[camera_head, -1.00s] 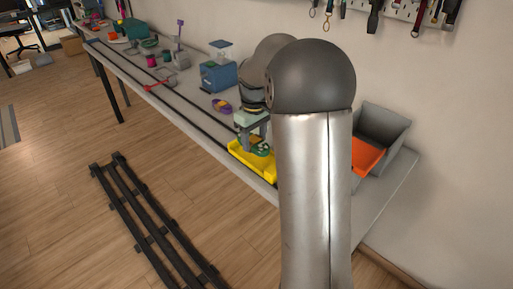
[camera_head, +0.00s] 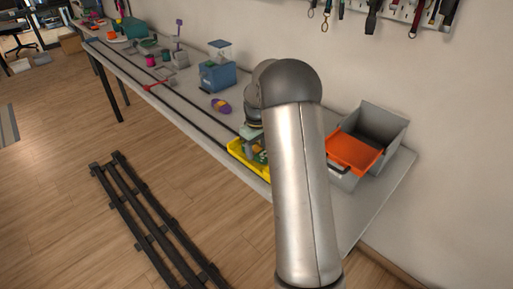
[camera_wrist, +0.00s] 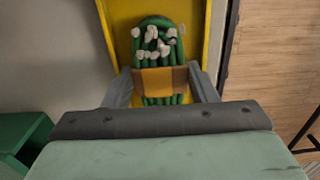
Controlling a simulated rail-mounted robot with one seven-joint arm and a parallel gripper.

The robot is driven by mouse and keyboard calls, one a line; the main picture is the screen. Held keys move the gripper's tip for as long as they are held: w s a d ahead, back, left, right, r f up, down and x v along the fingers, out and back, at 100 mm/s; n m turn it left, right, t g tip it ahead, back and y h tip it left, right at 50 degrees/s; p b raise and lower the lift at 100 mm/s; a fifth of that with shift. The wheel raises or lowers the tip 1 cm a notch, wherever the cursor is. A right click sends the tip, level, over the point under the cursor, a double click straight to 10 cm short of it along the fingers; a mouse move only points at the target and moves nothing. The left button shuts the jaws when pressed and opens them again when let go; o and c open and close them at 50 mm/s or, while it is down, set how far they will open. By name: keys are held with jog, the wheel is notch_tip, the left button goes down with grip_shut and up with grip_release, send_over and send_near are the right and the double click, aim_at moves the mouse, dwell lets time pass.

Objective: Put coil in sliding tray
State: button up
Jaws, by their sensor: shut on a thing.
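The coil (camera_wrist: 160,48) is a bundle of green cord with white ends and an orange-tan band around its middle. In the wrist view my gripper (camera_wrist: 161,80) is shut on it, one finger at each side of the band. The yellow tray (camera_wrist: 122,22) lies beneath and around the coil, its walls at both sides. In the head view my gripper (camera_head: 250,143) is low at the yellow tray (camera_head: 237,150), and the green of the coil (camera_head: 261,157) shows inside the tray outline. My arm hides the tray's right part. Whether the coil touches the tray floor I cannot tell.
A grey bin (camera_head: 378,122) with an orange tray (camera_head: 355,152) stands at the table's right end. Dark rails (camera_head: 185,115) run along the table. A green object (camera_wrist: 25,135) is at lower left in the wrist view.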

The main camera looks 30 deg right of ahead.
jog(key=shift+f, duration=0.2)
jog(key=o, duration=0.8)
jog(key=shift+c, duration=0.2)
jog(key=shift+r, duration=0.1)
